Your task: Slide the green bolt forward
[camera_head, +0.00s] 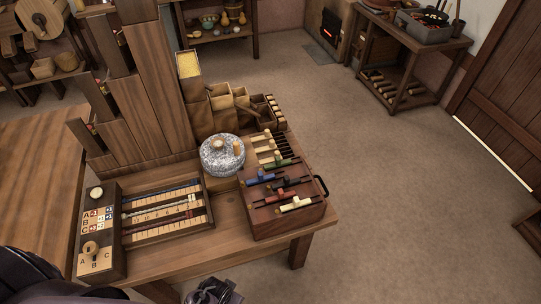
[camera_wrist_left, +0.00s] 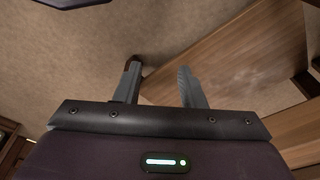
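The green bolt (camera_head: 280,163) lies across the top of a reddish-brown wooden box (camera_head: 258,222) at the right end of the table. It is the rearmost of several coloured bolts, with a blue bolt (camera_head: 262,178), a dark bolt with red (camera_head: 280,190) and a cream bolt (camera_head: 296,204) in front of it. No gripper is near the green bolt. My left gripper (camera_wrist_left: 159,82) is open in the left wrist view, its two grey fingers apart with nothing between them.
A round grey stone quern (camera_head: 222,158) stands behind the box's left side. A slotted board (camera_head: 160,212) lies left, and tall wooden panels (camera_head: 160,85) rise behind. A black handle (camera_head: 322,186) projects at the box's right. The floor (camera_head: 400,200) on the right is clear.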

